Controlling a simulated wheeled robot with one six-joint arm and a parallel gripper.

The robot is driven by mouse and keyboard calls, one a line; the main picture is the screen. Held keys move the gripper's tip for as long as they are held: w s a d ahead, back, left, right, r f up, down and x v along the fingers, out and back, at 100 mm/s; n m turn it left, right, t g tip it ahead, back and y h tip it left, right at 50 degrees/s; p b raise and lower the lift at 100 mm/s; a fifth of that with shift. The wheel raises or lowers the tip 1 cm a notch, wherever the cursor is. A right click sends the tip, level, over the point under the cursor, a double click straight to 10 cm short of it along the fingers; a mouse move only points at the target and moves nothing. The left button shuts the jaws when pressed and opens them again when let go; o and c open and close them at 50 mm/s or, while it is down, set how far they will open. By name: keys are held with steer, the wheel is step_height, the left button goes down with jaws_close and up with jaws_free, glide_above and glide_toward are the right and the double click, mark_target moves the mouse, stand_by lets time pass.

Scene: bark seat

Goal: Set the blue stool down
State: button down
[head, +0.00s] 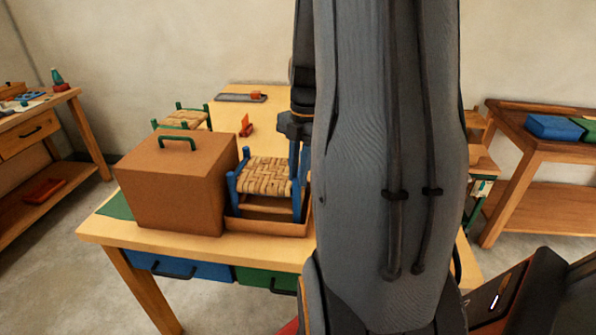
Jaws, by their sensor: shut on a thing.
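The blue stool (264,178) has blue posts and a woven bark seat. It is upright at the middle of the table, right of a brown box. Its lower part is within the outline of a shallow brown tray (262,229). I cannot tell whether its feet touch the tray floor. My gripper (297,150) is shut on the stool at its right back post, and my arm hides part of the grip and the area to the right.
A brown box (172,190) with a green handle stands close on the left. A green stool (183,119) is behind it. A grey tray (240,97) and a red item (246,125) lie farther back. Side benches stand left and right. Some bare tabletop shows behind the stool.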

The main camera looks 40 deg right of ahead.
steer(key=shift+f, duration=0.25)
steer(key=c, duration=1.6)
jaws_free()
steer(key=shift+c, duration=0.2)
step_height(320, 180, up, 12)
steer(key=d+b, duration=0.2)
steer(key=b, duration=0.1)
steer(key=s+a+f+m, duration=0.1)
steer(key=a+f+m, duration=0.4)
steer(key=a, duration=0.4)
steer(key=a+f+m+t+h, duration=0.1)
steer(key=a+f+m, duration=0.4)
steer(key=a+m, duration=0.3)
steer(key=s+a+f+m, duration=0.1)
steer(key=a+f+m, duration=0.4)
steer(key=a+m, duration=0.2)
steer(key=a, duration=0.2)
steer(key=shift+s+a+f+t, duration=0.2)
steer(key=shift+s+a+t, duration=0.1)
steer(key=shift+a, duration=0.05)
